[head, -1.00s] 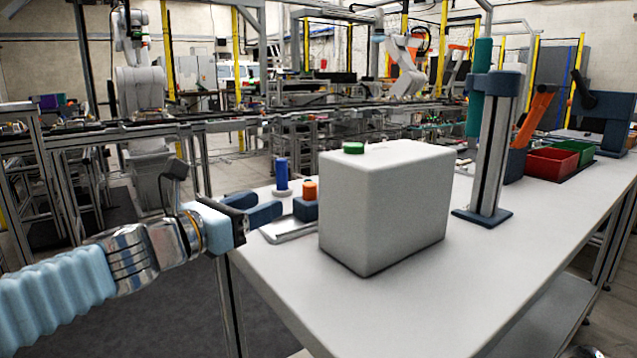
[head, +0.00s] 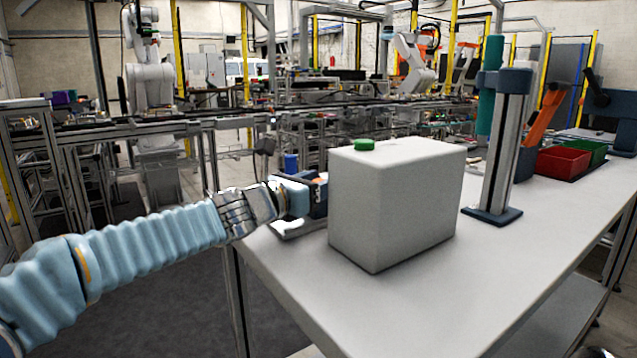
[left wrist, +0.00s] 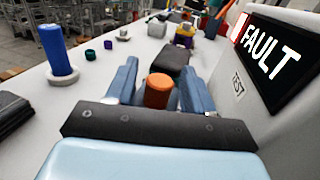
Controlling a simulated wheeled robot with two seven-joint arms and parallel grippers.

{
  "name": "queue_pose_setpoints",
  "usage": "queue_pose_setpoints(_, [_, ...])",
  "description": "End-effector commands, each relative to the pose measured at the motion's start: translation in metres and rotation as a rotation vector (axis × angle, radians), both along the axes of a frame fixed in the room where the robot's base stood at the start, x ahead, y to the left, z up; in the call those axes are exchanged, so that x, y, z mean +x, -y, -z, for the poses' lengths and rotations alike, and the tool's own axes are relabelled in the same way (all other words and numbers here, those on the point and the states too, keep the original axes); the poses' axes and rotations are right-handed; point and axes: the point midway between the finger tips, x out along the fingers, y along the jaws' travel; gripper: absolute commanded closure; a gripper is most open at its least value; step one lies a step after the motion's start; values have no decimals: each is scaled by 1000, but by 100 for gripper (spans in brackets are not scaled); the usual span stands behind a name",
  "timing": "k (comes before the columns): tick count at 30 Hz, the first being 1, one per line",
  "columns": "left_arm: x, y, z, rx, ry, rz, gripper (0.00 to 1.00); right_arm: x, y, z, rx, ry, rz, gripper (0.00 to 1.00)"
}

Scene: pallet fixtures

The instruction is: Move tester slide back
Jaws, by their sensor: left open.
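The tester (head: 395,205) is a pale grey box on the table with a green button on top. In the left wrist view its side panel (left wrist: 262,45) shows a lit FAULT display. The slide's orange knob (left wrist: 158,90) stands beside the tester, between the two blue fingers of my left gripper (left wrist: 160,68). The fingers are open, one on each side of the knob; I cannot tell whether they touch it. In the head view the gripper (head: 318,192) is partly hidden behind the tester.
A blue cylinder (left wrist: 57,52) stands on a white base left of the gripper. A dark block (left wrist: 172,62) lies beyond the knob. A post on a blue foot (head: 492,214) and red and green bins (head: 563,162) stand right of the tester. The table front is clear.

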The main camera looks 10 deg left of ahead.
Motion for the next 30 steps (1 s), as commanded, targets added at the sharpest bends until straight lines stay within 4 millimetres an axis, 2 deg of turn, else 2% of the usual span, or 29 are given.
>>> queue_pose_setpoints(2, [0,0,0,0,0,0,47,0,0,0,0,0,0,100])
queue_pose_setpoints(12, [0,0,0,0,0,0,100,0,0,0,0,0,0,100])
queue_pose_setpoints(19, [-1,-2,0,0,0,-1,100,0,0,0,0,0,0,100])
queue_pose_setpoints(25, [-18,-19,0,1,0,-3,100,0,0,1,0,0,0,100])
queue_pose_setpoints(30, [-20,-21,1,0,-1,-1,100,0,0,1,0,0,0,100])
